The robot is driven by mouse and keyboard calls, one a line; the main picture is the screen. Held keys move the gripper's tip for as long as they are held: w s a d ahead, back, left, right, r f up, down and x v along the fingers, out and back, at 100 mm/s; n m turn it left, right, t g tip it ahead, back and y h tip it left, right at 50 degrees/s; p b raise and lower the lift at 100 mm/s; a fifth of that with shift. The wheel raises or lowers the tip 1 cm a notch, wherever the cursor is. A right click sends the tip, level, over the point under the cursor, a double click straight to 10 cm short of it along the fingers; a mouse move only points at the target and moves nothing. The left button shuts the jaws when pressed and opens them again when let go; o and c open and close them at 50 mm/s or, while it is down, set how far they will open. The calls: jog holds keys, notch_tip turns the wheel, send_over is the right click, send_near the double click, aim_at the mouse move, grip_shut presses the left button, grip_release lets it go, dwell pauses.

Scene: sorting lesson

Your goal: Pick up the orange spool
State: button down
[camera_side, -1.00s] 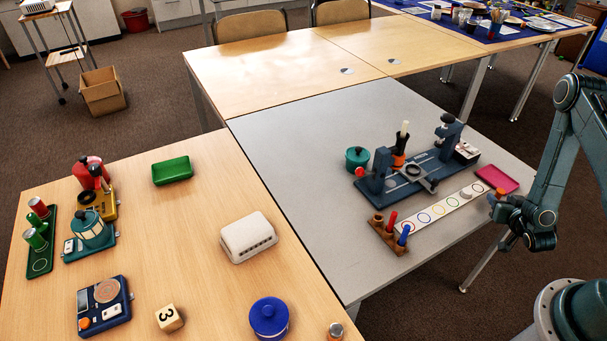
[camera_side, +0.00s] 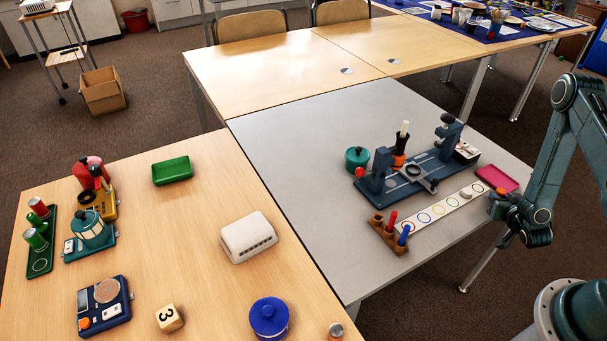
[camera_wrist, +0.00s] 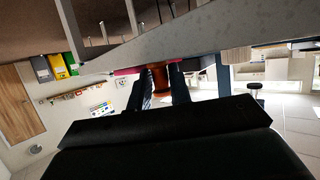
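The orange spool (camera_side: 499,190) stands at the right edge of the grey table in the side view, beside the pink tray (camera_side: 490,177). My gripper (camera_side: 501,204) is right at it from the edge side, and partly hides it. In the wrist view, the orange spool (camera_wrist: 160,77) shows between the two dark fingers of my gripper (camera_wrist: 160,85). The fingers are apart, one on each side of it. Contact between fingers and spool cannot be made out.
A white strip with coloured rings (camera_side: 440,212) lies just left of the spool. A dark blue fixture (camera_side: 430,170) stands behind it, and a brown peg rack (camera_side: 385,238) is at the strip's near end. Bare grey table (camera_side: 310,190) lies further left.

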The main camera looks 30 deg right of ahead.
dwell(0.8)
notch_tip(320, 180, up, 10)
dwell(0.8)
jog(key=shift+w+a, duration=0.1)
dwell(0.4)
